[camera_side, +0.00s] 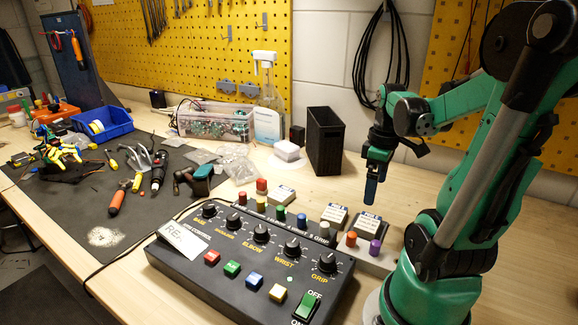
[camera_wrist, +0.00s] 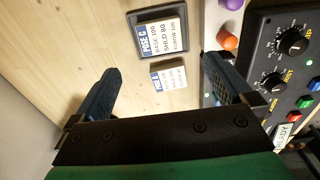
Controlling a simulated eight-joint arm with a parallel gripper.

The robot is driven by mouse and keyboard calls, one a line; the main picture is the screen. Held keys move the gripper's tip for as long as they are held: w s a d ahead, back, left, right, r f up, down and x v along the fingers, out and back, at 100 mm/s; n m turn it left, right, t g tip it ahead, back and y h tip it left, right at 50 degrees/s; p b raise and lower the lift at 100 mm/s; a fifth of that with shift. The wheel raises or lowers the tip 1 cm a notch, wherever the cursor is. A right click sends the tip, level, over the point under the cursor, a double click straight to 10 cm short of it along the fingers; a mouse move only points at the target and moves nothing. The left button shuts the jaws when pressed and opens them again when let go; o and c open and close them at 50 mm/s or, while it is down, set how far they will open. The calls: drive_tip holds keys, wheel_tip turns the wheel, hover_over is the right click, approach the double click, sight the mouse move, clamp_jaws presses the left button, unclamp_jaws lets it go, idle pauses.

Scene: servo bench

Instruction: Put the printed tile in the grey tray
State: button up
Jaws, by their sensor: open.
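A printed tile with a white face and "POSE" lettering (camera_wrist: 168,77) lies on the wooden bench, between my fingers in the wrist view. In the side view it seems to be the further label block (camera_side: 335,213). A larger label reading "POSE C" (camera_wrist: 163,36) sits inside a dark grey border that looks like a shallow tray (camera_wrist: 133,32); in the side view it seems to be the nearer block (camera_side: 367,222). My gripper (camera_side: 371,194) points down above these blocks. Its fingers (camera_wrist: 160,76) are wide apart with nothing held.
A black control box (camera_side: 250,262) with knobs and buttons stands in front, a "RE..." card (camera_side: 183,240) on it. A peg strip with orange (camera_side: 351,239) and purple (camera_side: 375,246) pegs runs beside the labels. A black bin (camera_side: 325,142) stands behind. Bare wood (camera_wrist: 60,60) lies left in the wrist view.

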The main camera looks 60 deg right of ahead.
drive_tip(key=w+a+r+t, duration=0.2)
drive_tip(key=w+a, duration=0.4)
drive_tip(key=a, duration=0.4)
drive_tip(key=w+a+r+t, duration=0.1)
drive_tip(key=w+a+t, duration=0.4)
drive_tip(key=a, duration=0.5)
drive_tip(key=shift+w+r, duration=0.4)
drive_tip(key=shift+w, duration=0.75)
